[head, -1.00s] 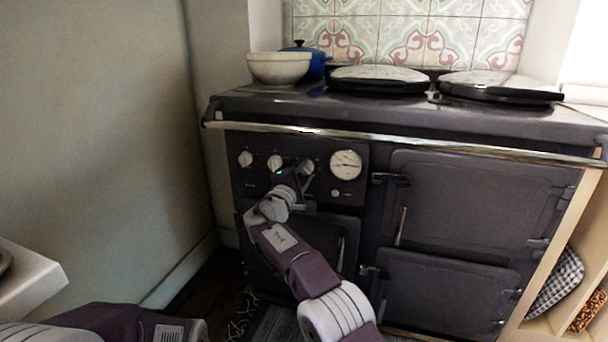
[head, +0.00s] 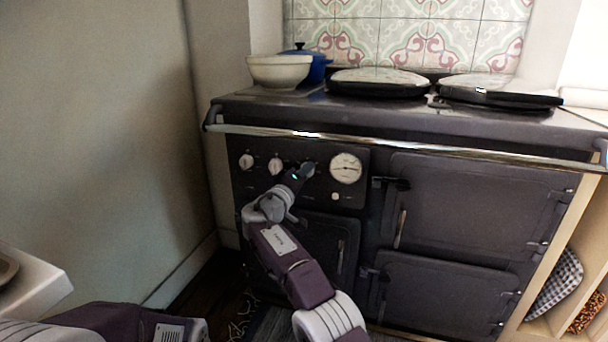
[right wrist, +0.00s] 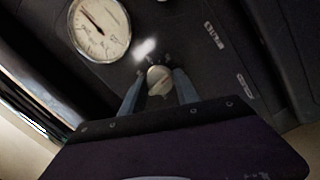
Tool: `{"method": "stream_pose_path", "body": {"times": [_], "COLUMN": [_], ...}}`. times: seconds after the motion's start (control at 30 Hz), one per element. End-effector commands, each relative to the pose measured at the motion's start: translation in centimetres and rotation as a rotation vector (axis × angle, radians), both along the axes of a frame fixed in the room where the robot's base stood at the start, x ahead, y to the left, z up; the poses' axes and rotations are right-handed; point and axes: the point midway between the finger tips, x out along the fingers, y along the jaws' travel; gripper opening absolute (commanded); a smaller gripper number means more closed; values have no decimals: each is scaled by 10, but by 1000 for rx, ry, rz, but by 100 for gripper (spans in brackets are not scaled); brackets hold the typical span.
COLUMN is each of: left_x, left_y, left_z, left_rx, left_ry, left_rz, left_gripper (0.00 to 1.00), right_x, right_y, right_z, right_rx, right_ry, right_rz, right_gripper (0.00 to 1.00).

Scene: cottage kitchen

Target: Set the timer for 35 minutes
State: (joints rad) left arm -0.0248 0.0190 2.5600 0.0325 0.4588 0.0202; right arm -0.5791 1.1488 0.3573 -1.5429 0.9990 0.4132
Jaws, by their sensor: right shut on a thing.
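The stove's control panel (head: 262,188) has a row of three light knobs and a round white dial gauge (head: 345,168), which also shows in the right wrist view (right wrist: 100,28). The left knob (head: 246,161) and the middle knob (head: 275,165) are free. My right gripper (head: 306,171) is at the right-hand knob, beside the gauge, and largely hides it in the head view. In the right wrist view the fingers (right wrist: 159,88) are shut on this knob (right wrist: 160,79), one on each side. The marks around it are too small to read. My left gripper is out of view.
A chrome rail (head: 420,146) runs along the stove front above the panel. Oven doors (head: 480,205) are closed to the right. A white bowl (head: 279,71), a blue pot (head: 316,66) and two lidded hotplates (head: 380,82) are on top. A white counter corner (head: 35,285) is at lower left.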

Motion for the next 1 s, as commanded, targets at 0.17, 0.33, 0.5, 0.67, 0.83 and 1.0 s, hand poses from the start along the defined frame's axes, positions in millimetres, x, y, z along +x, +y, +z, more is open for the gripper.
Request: {"method": "stream_pose_path", "body": {"times": [0.17, 0.33, 0.5, 0.67, 0.83, 1.0], "left_x": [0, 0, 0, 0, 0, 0], "left_y": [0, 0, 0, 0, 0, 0], "left_z": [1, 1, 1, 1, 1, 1], "left_rx": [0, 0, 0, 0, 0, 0], "left_ry": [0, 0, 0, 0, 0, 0], "left_rz": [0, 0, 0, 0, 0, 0], "left_gripper": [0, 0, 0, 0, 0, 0], "right_x": [0, 0, 0, 0, 0, 0], "right_y": [0, 0, 0, 0, 0, 0], "right_z": [-1, -1, -1, -1, -1, 0], "right_rx": [34, 44, 45, 44, 44, 44], "right_ry": [-11, -14, -14, -14, -14, -14], "right_rz": [-1, -1, -1, -1, -1, 0], "right_gripper": [0, 0, 0, 40, 58, 58]}}
